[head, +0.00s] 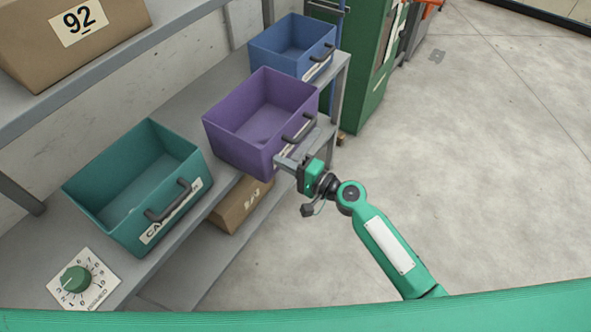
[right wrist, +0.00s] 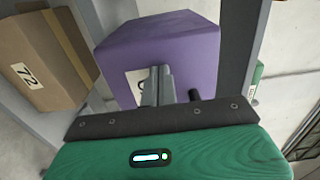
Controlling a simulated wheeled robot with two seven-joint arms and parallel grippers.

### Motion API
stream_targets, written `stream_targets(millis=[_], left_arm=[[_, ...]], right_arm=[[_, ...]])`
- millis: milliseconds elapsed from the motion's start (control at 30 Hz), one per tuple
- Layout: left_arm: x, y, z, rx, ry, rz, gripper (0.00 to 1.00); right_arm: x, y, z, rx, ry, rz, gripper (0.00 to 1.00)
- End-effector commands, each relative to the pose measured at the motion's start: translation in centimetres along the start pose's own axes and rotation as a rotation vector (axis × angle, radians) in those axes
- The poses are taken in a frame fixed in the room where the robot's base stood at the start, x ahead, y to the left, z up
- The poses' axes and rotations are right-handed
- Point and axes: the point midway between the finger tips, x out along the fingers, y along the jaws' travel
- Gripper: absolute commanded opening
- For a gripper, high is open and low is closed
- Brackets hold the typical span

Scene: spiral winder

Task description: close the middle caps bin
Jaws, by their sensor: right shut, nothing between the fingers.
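The purple bin (head: 238,140) is the middle one of three open-topped bins on the shelf. It juts out past the shelf's front edge, with its dark handle (head: 299,129) facing out. My right gripper (head: 282,162) is shut and empty at the lower front of the purple bin, below the handle. In the right wrist view, the fingers (right wrist: 156,80) are together in front of the purple bin (right wrist: 165,45), over part of its white label. I cannot tell whether they touch it. My left gripper is not in view.
A teal bin (head: 120,190) labelled "CA…" stands at left, and a blue bin (head: 285,45) at the back. A cardboard box (head: 241,206) sits on the level below. A dial (head: 75,280) is at the near shelf end. A green cabinet (head: 370,70) stands behind. The floor at right is clear.

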Motion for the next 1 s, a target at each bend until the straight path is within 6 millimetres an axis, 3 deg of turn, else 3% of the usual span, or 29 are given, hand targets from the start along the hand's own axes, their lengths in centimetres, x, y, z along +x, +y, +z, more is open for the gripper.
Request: stream_targets(millis=[100, 300, 500, 700, 1000], left_arm=[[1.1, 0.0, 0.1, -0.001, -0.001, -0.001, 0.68], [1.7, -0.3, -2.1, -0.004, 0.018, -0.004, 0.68], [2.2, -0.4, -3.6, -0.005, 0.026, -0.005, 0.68], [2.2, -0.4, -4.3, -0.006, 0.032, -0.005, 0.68], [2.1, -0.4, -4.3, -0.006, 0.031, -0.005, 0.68]], right_arm=[[3.4, 0.1, 0.0, 0.000, -0.001, -0.005, 0.00], [8.3, 0.2, 0.0, -0.001, -0.001, -0.004, 0.00], [11.6, 0.2, 0.0, 0.000, -0.001, -0.001, 0.00], [13.0, 0.1, 0.0, 0.001, 0.000, 0.000, 0.00], [13.2, -0.2, 0.0, -0.001, 0.001, -0.004, 0.00]])
